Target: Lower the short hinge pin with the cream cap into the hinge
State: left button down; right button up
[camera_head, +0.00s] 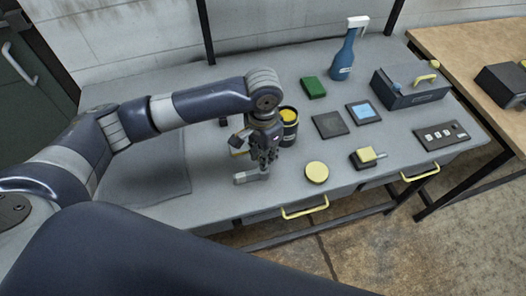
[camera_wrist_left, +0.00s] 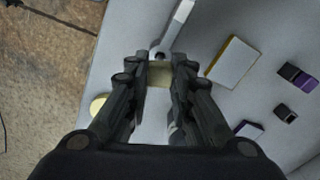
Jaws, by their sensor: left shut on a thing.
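My left gripper (camera_head: 263,164) points down near the front edge of the grey bench in the head view. It is shut on a small cream piece (camera_wrist_left: 160,74), which shows between the fingertips in the left wrist view and appears to be the pin's cap. The pin's shaft is hidden. A light grey bar-like part (camera_head: 246,178), apparently the hinge or gate, lies at the fingertips. It also shows in the left wrist view (camera_wrist_left: 178,27), with a dark round spot at its near end, just beyond the fingertips. I cannot tell whether the pin touches it. My right gripper is not in view.
A dark canister with yellow (camera_head: 289,134) stands close behind the gripper. A yellow disc (camera_head: 317,172) and a dark block with a yellow top (camera_head: 363,158) lie to the right. A blue bottle (camera_head: 343,62) and a toolbox (camera_head: 412,92) stand farther back.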

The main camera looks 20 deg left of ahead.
pick_arm(q)
jog(key=shift+f, duration=0.15)
dwell(0.5)
jog(key=shift+f, duration=1.45)
jog(key=c, duration=1.3)
grip_release()
jog(key=shift+r, duration=0.15)
notch_tip(320, 180, up, 12)
jog(key=shift+f, duration=0.1)
